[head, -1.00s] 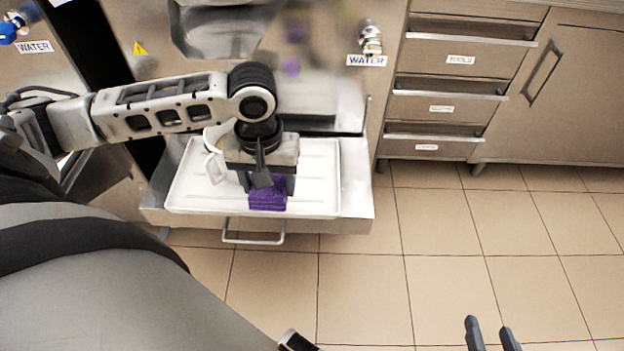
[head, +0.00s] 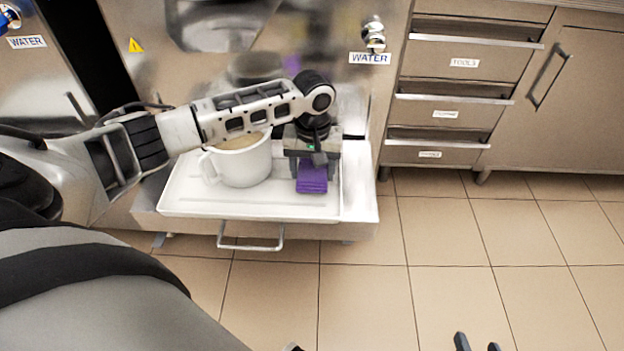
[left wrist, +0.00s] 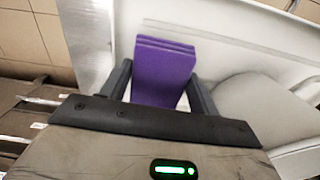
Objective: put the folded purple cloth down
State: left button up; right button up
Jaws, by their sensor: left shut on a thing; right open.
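The folded purple cloth (head: 312,178) is a small layered block over the right part of the white tray (head: 185,200). My left gripper (head: 312,172) is shut on it from above. In the left wrist view the cloth (left wrist: 163,70) sits between the two fingers of my left gripper (left wrist: 160,90), with its folded layers showing at the far end. I cannot tell whether the cloth touches the tray. My right gripper (head: 477,345) is open and empty over the floor at the bottom edge; only its fingertips show.
A white pitcher (head: 240,163) with pale contents stands on the tray, left of the cloth. The tray lies on a steel shelf (head: 358,205) with a front handle (head: 250,246) below the machine. Drawers (head: 450,100) stand at the right. The tiled floor in front is clear.

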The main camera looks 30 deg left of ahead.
pick_arm(q)
notch_tip(320, 180, down, 2)
jog(key=shift+s+f, duration=0.1)
jog(key=shift+f, duration=0.15)
pick_arm(e)
jog(key=shift+w+d+r, duration=0.1)
jog(key=shift+w+r, duration=0.05)
jog(key=shift+r, duration=0.4)
pick_arm(q)
jog(key=o, duration=1)
jog(key=shift+f, duration=0.1)
pick_arm(e)
jog(key=shift+f, duration=0.1)
jog(key=shift+s+f, duration=0.1)
jog(key=shift+s, duration=0.1)
